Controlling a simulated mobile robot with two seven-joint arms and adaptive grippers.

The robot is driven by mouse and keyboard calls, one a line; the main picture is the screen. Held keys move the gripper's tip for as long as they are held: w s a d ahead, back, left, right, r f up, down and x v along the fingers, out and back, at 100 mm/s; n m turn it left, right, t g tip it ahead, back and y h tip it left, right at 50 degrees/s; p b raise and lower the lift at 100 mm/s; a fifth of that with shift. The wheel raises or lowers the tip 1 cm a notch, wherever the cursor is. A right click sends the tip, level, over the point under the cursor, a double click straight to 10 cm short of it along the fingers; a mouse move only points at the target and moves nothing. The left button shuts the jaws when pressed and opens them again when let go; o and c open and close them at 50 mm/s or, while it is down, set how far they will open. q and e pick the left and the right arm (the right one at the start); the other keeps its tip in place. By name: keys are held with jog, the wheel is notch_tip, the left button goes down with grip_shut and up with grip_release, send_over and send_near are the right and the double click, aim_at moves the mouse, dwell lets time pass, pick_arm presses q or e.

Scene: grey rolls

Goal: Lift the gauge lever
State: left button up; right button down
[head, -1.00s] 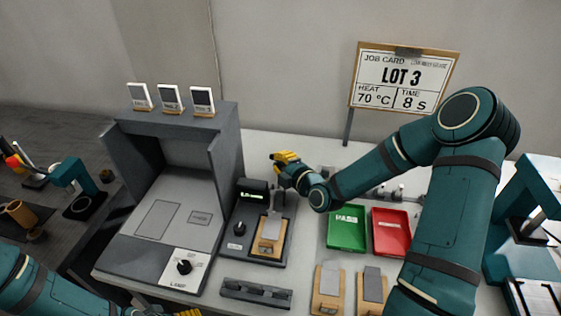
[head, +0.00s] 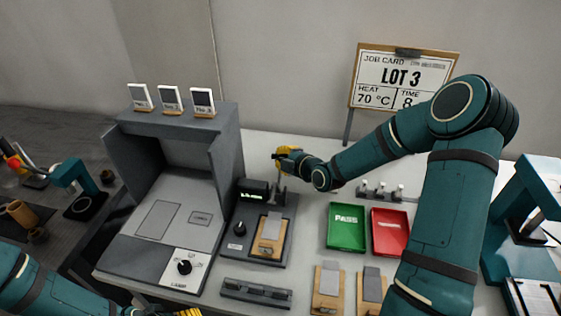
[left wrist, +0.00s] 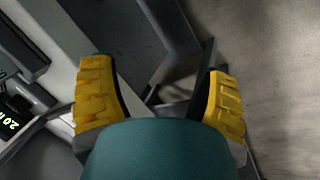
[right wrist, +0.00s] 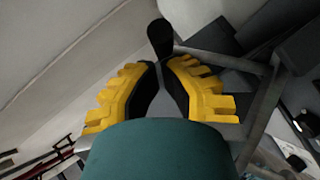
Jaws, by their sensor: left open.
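The gauge (head: 240,252) is a dark grey unit on the bench with a small lit display (head: 252,190) and a black knob (head: 239,228). A wooden block with a grey plate (head: 270,237) lies on its base. The gauge lever (head: 280,180) stands at its back right; its black handle shows in the right wrist view (right wrist: 160,37). My right gripper (head: 283,155) is at the lever's top, its fingers closed in on the handle. My left gripper (left wrist: 157,75) is open and empty, low at the bottom left of the head view, mostly cut off.
A grey lamp booth (head: 160,230) stands left of the gauge. A green tray (head: 346,244) and a red tray (head: 388,246) lie to the right. A slotted grey rack (head: 256,291) and two wooden-backed pieces (head: 328,302) are in front.

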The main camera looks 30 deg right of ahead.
jog(key=shift+w+d+f+m+g, duration=0.3)
jog(key=shift+w+d+g, duration=0.1)
jog(key=shift+w, duration=0.1)
pick_arm(q)
jog(key=shift+s+f+b, duration=0.2)
jog(key=shift+f+b, duration=0.55)
jog(key=shift+b, duration=0.05)
pick_arm(e)
jog(key=shift+w+d+f, duration=0.25)
jog(key=shift+w+f, duration=0.15)
pick_arm(q)
jog(key=shift+s, duration=0.1)
